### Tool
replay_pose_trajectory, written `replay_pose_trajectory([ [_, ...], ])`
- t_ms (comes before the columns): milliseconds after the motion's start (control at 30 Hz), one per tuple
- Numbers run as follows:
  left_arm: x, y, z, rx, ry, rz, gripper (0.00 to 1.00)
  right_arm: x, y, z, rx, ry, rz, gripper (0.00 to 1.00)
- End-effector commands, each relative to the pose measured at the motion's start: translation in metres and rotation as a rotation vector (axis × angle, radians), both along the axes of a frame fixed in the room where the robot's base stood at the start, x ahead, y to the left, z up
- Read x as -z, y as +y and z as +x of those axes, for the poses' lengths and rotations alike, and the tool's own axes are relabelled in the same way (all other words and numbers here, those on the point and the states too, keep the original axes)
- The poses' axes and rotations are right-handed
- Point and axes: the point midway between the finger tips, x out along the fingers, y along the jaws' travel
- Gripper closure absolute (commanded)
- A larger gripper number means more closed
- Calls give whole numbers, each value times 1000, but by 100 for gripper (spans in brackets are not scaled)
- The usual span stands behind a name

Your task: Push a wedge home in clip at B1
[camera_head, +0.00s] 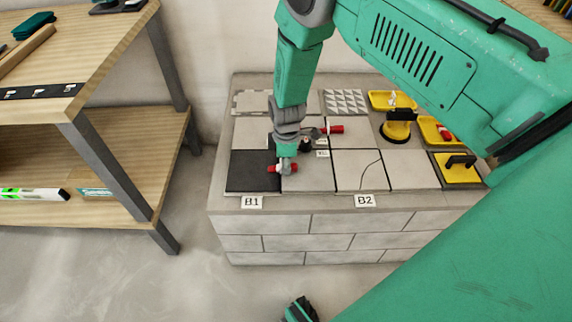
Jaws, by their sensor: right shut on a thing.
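My right gripper (285,163) reaches down from the upper right to the front-left tiles above the B1 label (252,202). It is shut on a red wedge (274,169), which lies low at the seam between a black tile (253,171) and a light grey tile (308,178). The fingertips hide part of this wedge and its clip, so I cannot tell how deep the wedge sits. A second red wedge (336,129) lies farther back, to the right of my gripper.
Yellow trays (392,100) and black-handled yellow tools (458,168) stand on the right of the block-built bench (270,223). The B2 label (365,200) is on its front edge. A wooden shelf unit (120,60) stands at left, with clear floor between.

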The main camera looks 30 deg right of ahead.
Motion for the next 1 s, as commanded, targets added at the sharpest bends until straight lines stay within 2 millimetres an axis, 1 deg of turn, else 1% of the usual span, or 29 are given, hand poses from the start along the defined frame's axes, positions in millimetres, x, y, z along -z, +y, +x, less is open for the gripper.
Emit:
replay_pose_trajectory([
  [167,0,0,0,0,0,0,57,0,0,0,0,1,-1,100],
  [200,0,0,0,0,0,0,57,0,0,0,0,1,-1,67],
  [233,0,0,0,0,0,0,57,0,0,0,0,1,-1,57],
  [533,0,0,0,0,0,0,57,-1,0,0,0,0,0,57],
  [667,-1,0,-2,0,-3,0,57,-9,0,1,0,-2,0,57],
  [767,-1,0,-2,0,-3,0,57,-25,0,1,0,-2,0,57],
  [1000,-1,0,-2,0,-3,0,57,-77,0,2,-1,-3,1,57],
])
